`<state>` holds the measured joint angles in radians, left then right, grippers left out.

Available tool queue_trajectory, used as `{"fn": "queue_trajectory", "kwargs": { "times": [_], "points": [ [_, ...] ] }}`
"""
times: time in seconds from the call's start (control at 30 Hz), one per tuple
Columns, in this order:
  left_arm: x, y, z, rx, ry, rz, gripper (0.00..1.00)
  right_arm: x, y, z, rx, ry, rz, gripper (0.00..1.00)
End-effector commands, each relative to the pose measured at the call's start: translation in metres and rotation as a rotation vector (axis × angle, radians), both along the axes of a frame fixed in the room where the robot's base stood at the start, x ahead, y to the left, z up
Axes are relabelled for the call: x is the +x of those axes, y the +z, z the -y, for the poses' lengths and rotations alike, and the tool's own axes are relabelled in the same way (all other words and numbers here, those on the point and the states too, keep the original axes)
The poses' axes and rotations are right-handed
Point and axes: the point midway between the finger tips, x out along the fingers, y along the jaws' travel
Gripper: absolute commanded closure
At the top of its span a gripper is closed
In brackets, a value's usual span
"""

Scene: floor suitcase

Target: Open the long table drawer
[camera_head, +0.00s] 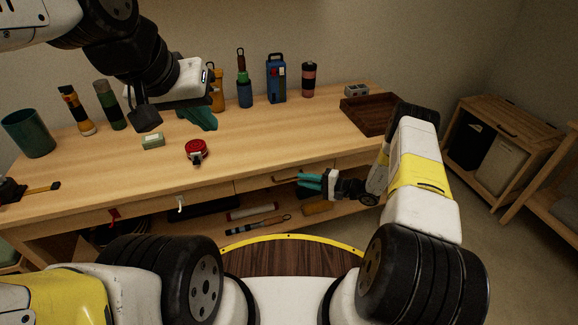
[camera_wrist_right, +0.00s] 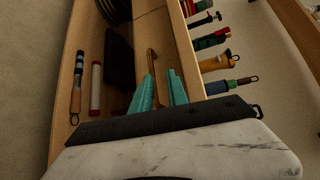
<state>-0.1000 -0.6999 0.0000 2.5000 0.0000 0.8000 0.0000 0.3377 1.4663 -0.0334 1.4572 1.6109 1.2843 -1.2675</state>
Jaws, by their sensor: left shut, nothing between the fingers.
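The wooden workbench (camera_head: 240,150) has drawer fronts along its near edge. A drawer front (camera_head: 250,186) with a copper-coloured bar handle (camera_head: 285,179) is in the middle and looks flush with the bench. My right gripper (camera_head: 305,183) is at this handle, its teal fingers level with it. In the right wrist view the fingers (camera_wrist_right: 162,88) are apart, and the handle (camera_wrist_right: 153,64) shows just beyond and between them; whether they touch it, I cannot tell. My left gripper (camera_head: 203,119) is above the bench top, shut and empty, away from the drawers.
A red tape measure (camera_head: 196,150), a green box (camera_head: 153,141), a brown tray (camera_head: 370,113) and several bottles stand on the bench. Tools, including a white-and-red tube (camera_head: 250,211), lie on the shelf below. A wooden cabinet (camera_head: 500,145) is at the right.

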Motion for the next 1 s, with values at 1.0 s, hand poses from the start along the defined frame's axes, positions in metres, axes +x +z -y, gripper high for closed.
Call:
{"fn": "queue_trajectory", "kwargs": {
  "times": [1.0],
  "points": [
    [0.000,0.000,0.000,0.000,0.000,0.000,1.00,0.032,-0.029,-0.068,0.011,-0.033,0.002,0.80]
  ]
}}
